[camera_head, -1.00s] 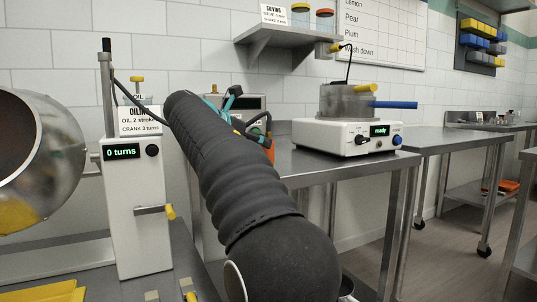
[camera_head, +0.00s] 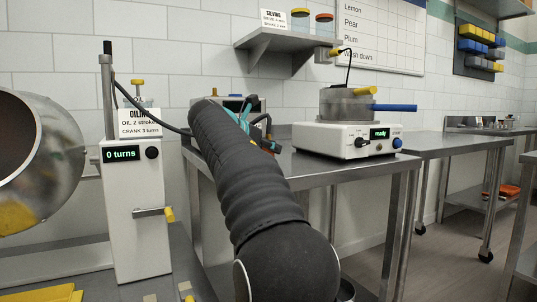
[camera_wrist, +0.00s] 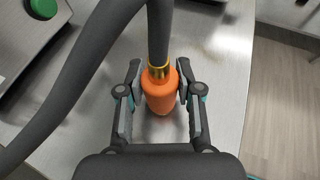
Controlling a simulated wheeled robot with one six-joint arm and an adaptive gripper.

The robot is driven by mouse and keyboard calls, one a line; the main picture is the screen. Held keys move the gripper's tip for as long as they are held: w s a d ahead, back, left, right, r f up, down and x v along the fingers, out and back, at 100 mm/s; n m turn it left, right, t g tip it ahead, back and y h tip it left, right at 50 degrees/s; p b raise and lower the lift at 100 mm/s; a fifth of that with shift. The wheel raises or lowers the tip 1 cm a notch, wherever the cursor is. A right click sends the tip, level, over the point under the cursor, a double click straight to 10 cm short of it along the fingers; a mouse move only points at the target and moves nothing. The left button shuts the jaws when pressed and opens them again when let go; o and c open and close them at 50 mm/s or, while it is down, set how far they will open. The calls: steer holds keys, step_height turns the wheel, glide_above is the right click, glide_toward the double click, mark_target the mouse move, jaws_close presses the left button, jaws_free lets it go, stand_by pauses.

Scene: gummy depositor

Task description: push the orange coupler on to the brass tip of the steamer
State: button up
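The orange coupler (camera_wrist: 160,94) is between my gripper's two fingers (camera_wrist: 158,84) in the wrist view, and the finger pads appear to press on its sides. A brass ring (camera_wrist: 158,70) sits at the coupler's upper end, where a dark tube (camera_wrist: 159,28) meets it. I cannot tell whether this brass is the steamer's tip. In the head view, my gripper (camera_head: 252,122) is partly hidden behind my arm, above the steel table (camera_head: 310,173). A box with a display (camera_head: 240,103) stands behind, mostly covered.
A thick dark hose (camera_wrist: 72,75) curves across the wrist view's left side. A box with a green button (camera_wrist: 42,7) is at upper left. A white machine reading "ready" (camera_head: 345,141) with a metal pot is right of my gripper. A white oiling column (camera_head: 135,205) stands left.

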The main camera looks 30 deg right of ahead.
jaws_close()
steer(key=shift+r, duration=0.15)
steer(key=shift+r+p, duration=0.5)
steer(key=shift+r, duration=0.15)
step_height(320, 180, up, 3)
steer(key=shift+s+r+p, duration=0.1)
steer(key=shift+s+p, duration=0.05)
steer(key=shift+p, duration=0.75)
steer(key=s+r, duration=0.6)
steer(key=s, duration=0.5)
steer(key=shift+s+d+r+p, duration=0.15)
steer(key=shift+s+d+p, duration=0.05)
steer(key=shift+d+p, duration=0.25)
steer(key=shift+o, duration=0.7)
jaws_free()
jaws_close()
